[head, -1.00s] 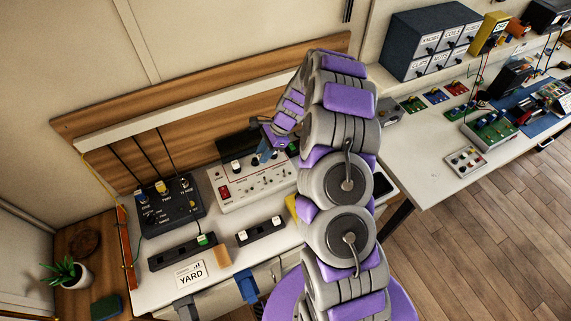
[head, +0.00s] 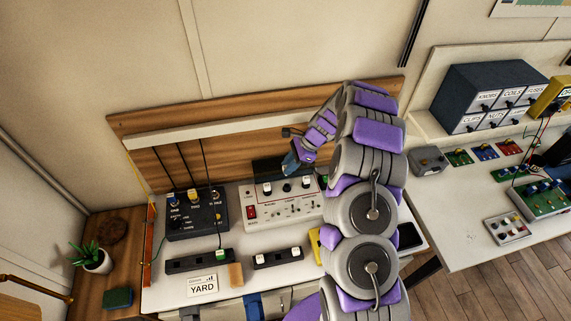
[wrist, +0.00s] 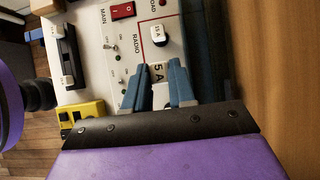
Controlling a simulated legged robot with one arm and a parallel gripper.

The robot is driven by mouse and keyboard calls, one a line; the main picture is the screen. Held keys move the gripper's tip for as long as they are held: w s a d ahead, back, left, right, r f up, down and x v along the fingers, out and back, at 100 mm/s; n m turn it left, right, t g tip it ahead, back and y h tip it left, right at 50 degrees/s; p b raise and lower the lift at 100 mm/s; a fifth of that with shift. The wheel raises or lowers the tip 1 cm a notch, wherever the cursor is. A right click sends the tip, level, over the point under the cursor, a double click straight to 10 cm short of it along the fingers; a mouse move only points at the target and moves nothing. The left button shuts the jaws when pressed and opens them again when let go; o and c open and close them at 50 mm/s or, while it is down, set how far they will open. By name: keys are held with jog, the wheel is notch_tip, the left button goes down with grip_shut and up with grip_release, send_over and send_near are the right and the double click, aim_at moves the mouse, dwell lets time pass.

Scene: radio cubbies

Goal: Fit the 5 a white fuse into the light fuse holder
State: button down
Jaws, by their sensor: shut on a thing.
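My gripper (wrist: 164,78) is shut on a white fuse (wrist: 159,94) marked 5 A, seen between its blue-grey fingers in the wrist view. In the head view my gripper (head: 291,166) is at the back of the white fuse panel (head: 262,222), above its row of fuse positions. The panel carries two white fuses, one at left (head: 267,189) and one at right (head: 306,182), with a dark position (head: 287,187) between them. I cannot read a light label; the fingers cover part of the panel. Whether the held fuse touches a holder cannot be told.
A red main switch (wrist: 122,10) and a 15 A fuse (wrist: 158,36) are near the fingers. A black control box (head: 197,215) stands left of the panel. Two black strips (head: 278,257) lie in front. A wooden backboard (head: 240,120) rises behind.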

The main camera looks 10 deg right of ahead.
notch_tip(320, 180, down, 4)
jog(key=shift+a+f+b, duration=0.1)
jog(key=shift+f+b, duration=0.15)
jog(key=shift+b, duration=0.25)
jog(key=shift+a+f, duration=0.3)
jog(key=shift+f, duration=0.2)
jog(key=shift+d+f, duration=0.1)
jog(key=shift+d, duration=0.95)
jog(key=shift+a, duration=0.9)
jog(key=shift+d, duration=0.65)
jog(key=shift+a+p, duration=0.4)
jog(key=shift+a, duration=0.15)
jog(key=shift+d, duration=0.1)
jog(key=shift+d, duration=0.3)
